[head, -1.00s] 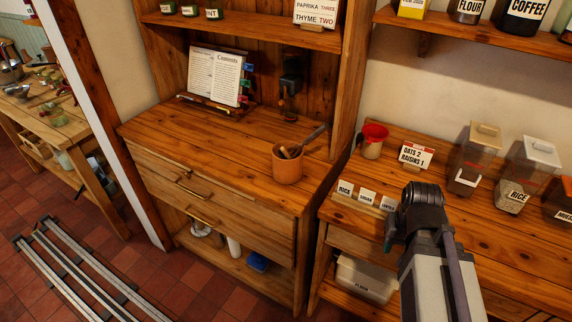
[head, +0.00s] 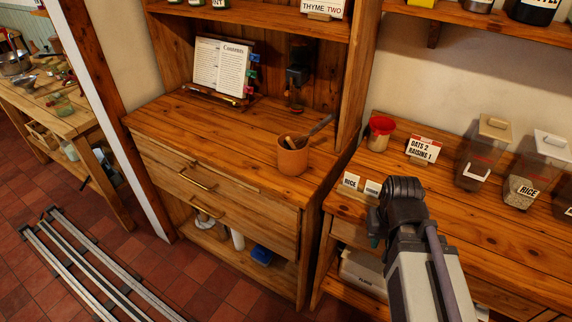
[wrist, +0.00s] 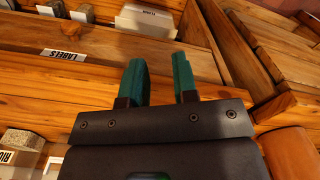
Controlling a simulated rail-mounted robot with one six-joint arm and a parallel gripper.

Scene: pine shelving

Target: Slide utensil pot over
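The utensil pot (head: 293,158) is a terracotta-coloured cylinder standing upright near the right front of the wooden dresser top (head: 215,125). A dark-handled utensil and a wooden one stick out of it. In the wrist view, a rounded orange-brown surface (wrist: 292,152) at the lower right looks like the pot's side. My gripper (wrist: 160,67) shows two teal fingers apart with nothing between them. In the head view my arm stands right of the pot, in front of the right-hand counter, and hides most of the gripper.
An open book (head: 222,67) on a stand sits behind the pot at left, beside a dark wall-mounted grinder (head: 297,75). The dresser's left front is clear.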

